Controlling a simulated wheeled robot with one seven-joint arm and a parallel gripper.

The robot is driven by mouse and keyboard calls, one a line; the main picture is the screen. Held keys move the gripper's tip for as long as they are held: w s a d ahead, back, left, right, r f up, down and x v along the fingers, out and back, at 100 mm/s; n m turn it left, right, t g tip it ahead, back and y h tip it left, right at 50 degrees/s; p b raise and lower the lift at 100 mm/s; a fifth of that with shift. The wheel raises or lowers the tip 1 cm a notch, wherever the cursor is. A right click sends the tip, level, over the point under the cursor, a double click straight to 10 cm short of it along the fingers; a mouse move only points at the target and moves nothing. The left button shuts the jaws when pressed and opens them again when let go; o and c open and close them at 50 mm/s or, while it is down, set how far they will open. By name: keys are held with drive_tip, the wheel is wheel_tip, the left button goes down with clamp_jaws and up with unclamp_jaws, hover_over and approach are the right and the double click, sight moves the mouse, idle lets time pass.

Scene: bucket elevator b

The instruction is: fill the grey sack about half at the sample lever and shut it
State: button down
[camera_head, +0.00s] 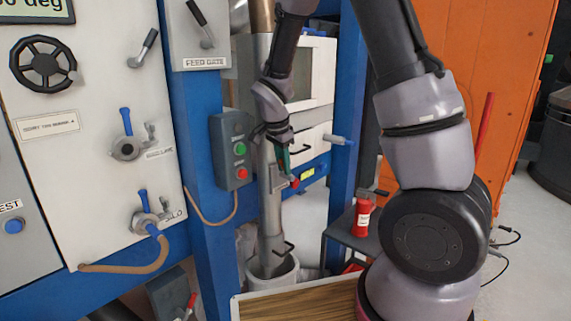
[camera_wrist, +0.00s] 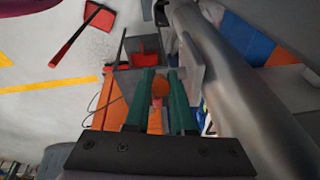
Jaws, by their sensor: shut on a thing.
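My gripper (camera_head: 287,163) is beside the steel pipe (camera_head: 268,200), with its green fingers pointing down. In the wrist view the fingers (camera_wrist: 161,82) are close together around a narrow orange-red piece (camera_wrist: 156,118), which appears to be the lever. In the head view a red tip (camera_head: 295,184) shows just below the fingers, by a small grey plate on the pipe. The fingers hide most of the lever, so its position is unclear. A whitish bucket-like container (camera_head: 257,285) stands around the pipe's foot. I cannot make out the grey sack with certainty.
Blue posts (camera_head: 347,130) flank the space. An orange cabinet (camera_head: 510,70) is behind.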

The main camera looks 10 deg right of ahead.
idle(0.4)
drive_tip(key=c, duration=0.8)
unclamp_jaws()
drive_tip(key=shift+o, duration=0.2)
drive_tip(key=v, duration=1)
drive_tip(key=shift+s+a+r, duration=0.25)
drive_tip(key=shift+a+r, duration=0.05)
